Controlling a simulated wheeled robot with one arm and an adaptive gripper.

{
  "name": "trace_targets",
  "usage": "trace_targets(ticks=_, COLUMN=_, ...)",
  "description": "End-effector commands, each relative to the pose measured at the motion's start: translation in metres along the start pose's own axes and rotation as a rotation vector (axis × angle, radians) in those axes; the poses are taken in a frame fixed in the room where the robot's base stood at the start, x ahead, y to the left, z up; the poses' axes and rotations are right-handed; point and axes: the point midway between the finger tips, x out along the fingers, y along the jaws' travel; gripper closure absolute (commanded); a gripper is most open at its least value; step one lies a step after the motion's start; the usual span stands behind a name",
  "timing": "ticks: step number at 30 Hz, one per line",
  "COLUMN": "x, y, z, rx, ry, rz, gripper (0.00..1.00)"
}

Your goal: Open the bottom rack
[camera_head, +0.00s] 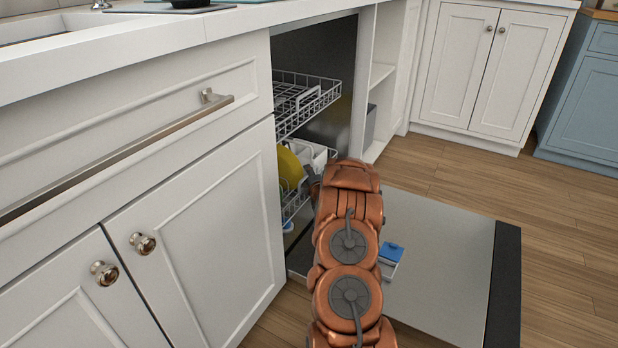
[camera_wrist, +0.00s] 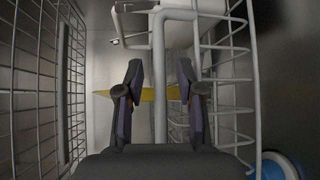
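The dishwasher door (camera_head: 440,265) is folded down flat. The bottom rack (camera_head: 292,208) is a wire rack inside the dishwasher, holding a yellow plate (camera_head: 289,167) and a pale basket (camera_head: 316,155). My arm reaches over the door to the rack's front, and hides part of it in the head view. In the wrist view my gripper (camera_wrist: 160,78) is open, its two dark fingers apart. A pale rack bar (camera_wrist: 160,115) runs between the fingers; I cannot tell whether they touch it. Rack wires (camera_wrist: 232,95) stand to the right, and the yellow plate (camera_wrist: 103,93) shows behind the fingers.
The upper wire rack (camera_head: 300,105) sticks out above the bottom rack. An open detergent compartment with a blue lid (camera_head: 391,252) is on the door beside my arm. White cabinets (camera_head: 190,215) stand left of the opening. Wood floor (camera_head: 560,230) is clear at right.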

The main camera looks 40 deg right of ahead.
Motion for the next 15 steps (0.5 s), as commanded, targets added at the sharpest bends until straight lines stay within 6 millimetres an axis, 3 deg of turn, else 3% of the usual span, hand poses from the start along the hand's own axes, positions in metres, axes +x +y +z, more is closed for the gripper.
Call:
trace_targets(ticks=11, x=0.0034, y=0.0001, z=0.0011, rx=0.001, ry=-0.002, rz=0.0, gripper=0.63)
trace_targets(ticks=15, x=0.0033, y=-0.0001, z=0.0011, rx=0.001, ry=-0.001, rz=0.0, gripper=0.75)
